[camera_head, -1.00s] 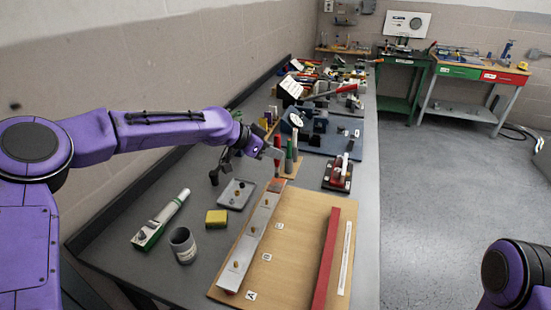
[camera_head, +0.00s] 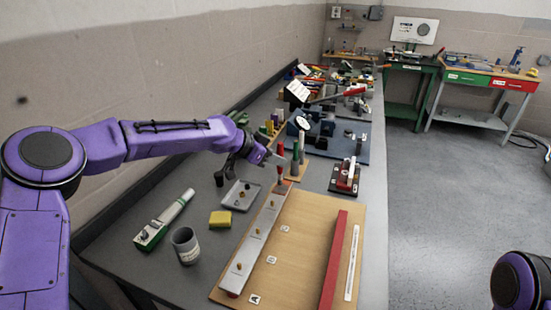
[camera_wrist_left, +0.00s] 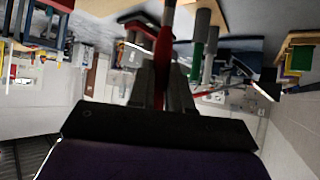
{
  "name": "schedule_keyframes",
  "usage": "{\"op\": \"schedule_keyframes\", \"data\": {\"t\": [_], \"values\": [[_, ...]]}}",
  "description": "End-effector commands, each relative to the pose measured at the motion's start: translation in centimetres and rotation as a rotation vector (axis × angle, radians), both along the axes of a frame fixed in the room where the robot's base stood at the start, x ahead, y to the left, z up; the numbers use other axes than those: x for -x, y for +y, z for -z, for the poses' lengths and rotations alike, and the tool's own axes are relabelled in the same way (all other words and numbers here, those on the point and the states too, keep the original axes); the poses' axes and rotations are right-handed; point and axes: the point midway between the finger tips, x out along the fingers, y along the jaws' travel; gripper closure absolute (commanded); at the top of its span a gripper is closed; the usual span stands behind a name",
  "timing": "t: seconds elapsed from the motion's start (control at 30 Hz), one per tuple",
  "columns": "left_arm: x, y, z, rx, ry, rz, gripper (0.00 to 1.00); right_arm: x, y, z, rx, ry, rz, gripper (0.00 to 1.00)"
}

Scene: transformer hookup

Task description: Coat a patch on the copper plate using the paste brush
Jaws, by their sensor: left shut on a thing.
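My left gripper (camera_head: 277,158) is shut on the red-handled brush (camera_head: 280,174), which is upright, over the far end of the long metal bar. In the left wrist view the red handle (camera_wrist_left: 163,45) runs between the fingers, and its far end is out of frame. The small brown copper plate (camera_head: 284,187) lies at that far end of the bar, just below the brush. I cannot tell whether the bristles touch it. My right gripper is out of view.
The metal bar (camera_head: 258,235) lies along a wooden board (camera_head: 300,240) with a red bar (camera_head: 334,262). Left of it are a yellow sponge (camera_head: 220,219), a grey cup (camera_head: 186,245) and a tray (camera_head: 240,194). Green and grey upright handles (camera_head: 296,152) stand close behind the gripper.

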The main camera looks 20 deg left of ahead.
Motion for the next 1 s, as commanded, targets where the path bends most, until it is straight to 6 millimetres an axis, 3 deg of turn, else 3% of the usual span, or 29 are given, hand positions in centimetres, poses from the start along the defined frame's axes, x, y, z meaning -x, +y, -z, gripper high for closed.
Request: {"op": "schedule_keyframes", "data": {"t": [1.0], "values": [[-0.72, 0.02, 0.68, -0.001, 0.001, 0.000, 1.00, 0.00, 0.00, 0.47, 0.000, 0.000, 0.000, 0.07]]}}
